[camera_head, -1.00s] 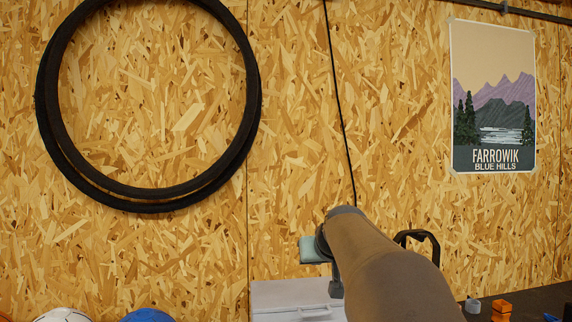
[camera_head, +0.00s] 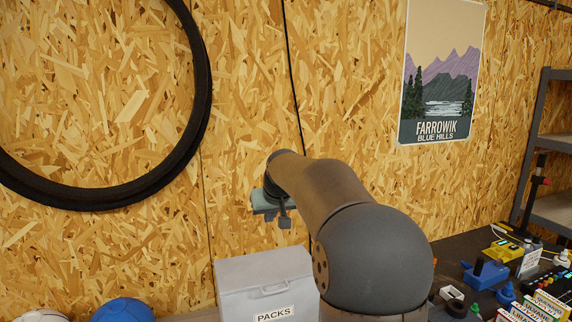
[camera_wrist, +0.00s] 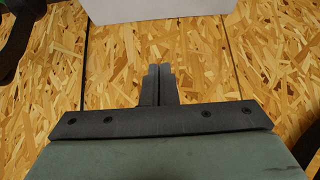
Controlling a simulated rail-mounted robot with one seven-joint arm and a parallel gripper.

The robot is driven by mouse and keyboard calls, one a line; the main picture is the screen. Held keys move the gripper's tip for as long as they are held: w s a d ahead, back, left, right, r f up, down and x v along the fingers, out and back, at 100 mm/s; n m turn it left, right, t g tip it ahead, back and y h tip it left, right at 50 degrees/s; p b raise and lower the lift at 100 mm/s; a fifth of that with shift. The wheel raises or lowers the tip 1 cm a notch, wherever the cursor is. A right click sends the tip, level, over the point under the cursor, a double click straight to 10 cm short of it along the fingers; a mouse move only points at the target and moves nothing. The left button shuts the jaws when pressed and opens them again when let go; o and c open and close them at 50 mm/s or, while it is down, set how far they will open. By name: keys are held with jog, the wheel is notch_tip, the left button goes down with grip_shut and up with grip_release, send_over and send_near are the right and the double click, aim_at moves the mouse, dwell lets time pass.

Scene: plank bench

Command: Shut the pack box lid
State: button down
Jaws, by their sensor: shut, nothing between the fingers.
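The pale grey pack box (camera_head: 235,308), with a PACKS label on its front, stands at the bottom middle of the head view. Its lid (camera_head: 262,268) appears to lie flat across the top, with no open gap visible; the lower part of the box is cut off by the frame. My gripper (camera_head: 285,222) is above the box, apart from it, near the wall. In the wrist view my gripper (camera_wrist: 158,72) is shut and empty. A pale surface, likely the box (camera_wrist: 155,10), shows beyond the fingertips.
A chipboard wall with a black tyre (camera_head: 195,100), a hanging cable and a poster (camera_head: 440,75) is behind. A blue ball (camera_head: 124,311) and a white ball are at the lower left. The dark bench at right holds several small items (camera_head: 487,273), beside a grey shelf (camera_head: 552,150).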

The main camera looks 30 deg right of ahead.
jog(key=s+r+b, duration=0.2)
jog(key=s+r, duration=0.2)
jog(key=r, duration=0.6)
jog(key=shift+a, duration=0.4)
jog(key=s+a+f+n+g, duration=0.1)
jog(key=s+a+f+g, duration=0.1)
jog(key=s+a+f, duration=0.9)
jog(key=s+a+f+g, duration=0.2)
jog(key=s+a+f, duration=0.1)
jog(key=s+f, duration=0.6)
jog(key=s+a+f+n+g+y, duration=0.1)
jog(key=s+a+f+g, duration=0.1)
jog(key=s+f, duration=0.7)
jog(key=s+a, duration=0.1)
jog(key=s, duration=0.2)
jog(key=shift+a+f, duration=0.2)
jog(key=shift+f, duration=0.2)
